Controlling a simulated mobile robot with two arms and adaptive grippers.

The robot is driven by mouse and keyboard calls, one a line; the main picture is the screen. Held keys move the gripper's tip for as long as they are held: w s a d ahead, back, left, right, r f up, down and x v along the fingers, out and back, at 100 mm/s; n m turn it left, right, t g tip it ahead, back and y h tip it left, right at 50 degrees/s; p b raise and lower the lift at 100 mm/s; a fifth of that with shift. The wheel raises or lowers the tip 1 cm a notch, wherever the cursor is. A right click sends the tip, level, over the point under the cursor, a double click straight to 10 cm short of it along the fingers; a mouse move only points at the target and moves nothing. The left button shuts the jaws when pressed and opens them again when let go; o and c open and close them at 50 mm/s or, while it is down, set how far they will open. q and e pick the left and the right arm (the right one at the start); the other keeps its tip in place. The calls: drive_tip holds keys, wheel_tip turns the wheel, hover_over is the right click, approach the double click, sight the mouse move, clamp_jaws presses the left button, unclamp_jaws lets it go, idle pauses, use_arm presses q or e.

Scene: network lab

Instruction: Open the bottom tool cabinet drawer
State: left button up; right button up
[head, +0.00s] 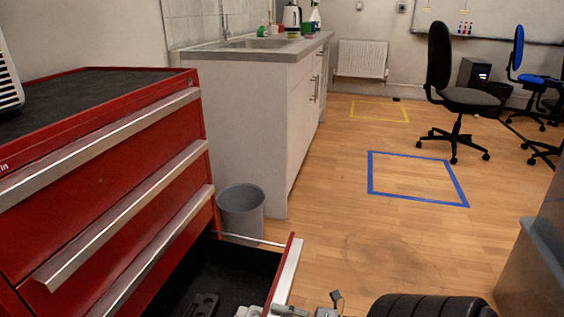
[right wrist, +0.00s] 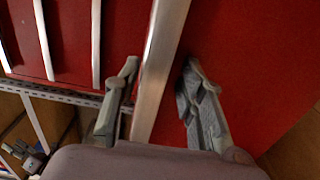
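The red tool cabinet (head: 60,150) stands at the left of the head view with silver handle strips. The lowest drawer (head: 262,262) visible there is pulled out, showing a dark interior with a dark tool (head: 203,304) in it. Its silver front handle (head: 287,270) shows at the right end. My right gripper is at this drawer's front, partly cut off by the bottom edge of the head view. In the right wrist view, my right gripper (right wrist: 160,70) is open, its fingers on either side of the silver handle (right wrist: 160,65), with visible gaps. My left gripper is out of view.
A grey bin (head: 241,212) stands beyond the open drawer, next to the white sink counter (head: 235,120). A black office chair (head: 455,95) stands farther back. A grey container (head: 530,270) is at the right.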

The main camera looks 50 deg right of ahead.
drive_tip(key=shift+r, duration=0.1)
drive_tip(key=v, duration=1.2)
idle(0.4)
